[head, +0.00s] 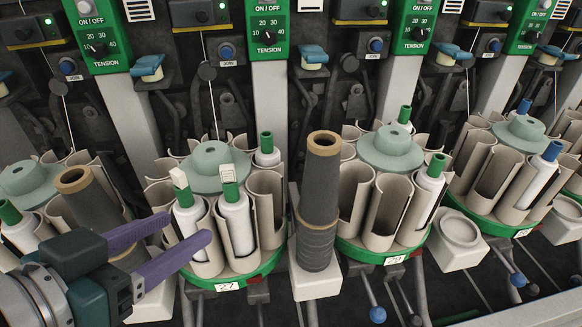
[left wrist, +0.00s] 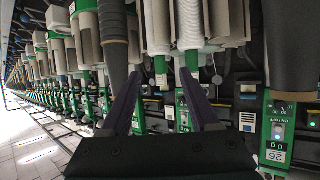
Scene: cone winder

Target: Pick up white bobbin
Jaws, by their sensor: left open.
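Two white bobbins with green-and-white tops, a left one (head: 190,220) and a right one (head: 236,222), stand in the front pockets of the round magazine (head: 262,268) marked 27. My left gripper (head: 187,229) comes in from the left, open, with its purple fingers reaching to the magazine's front near the left bobbin. I see nothing held between the fingers. In the left wrist view, the open gripper (left wrist: 161,74) faces the two white bobbins (left wrist: 157,25), which hang downward in that picture. My right gripper is not in view.
A dark cone-shaped package (head: 319,200) stands right of the magazine, and another (head: 88,205) stands left, behind my gripper. Another magazine (head: 385,247) with green-topped white bobbins is further right. Green tension panels (head: 268,28) line the machine above.

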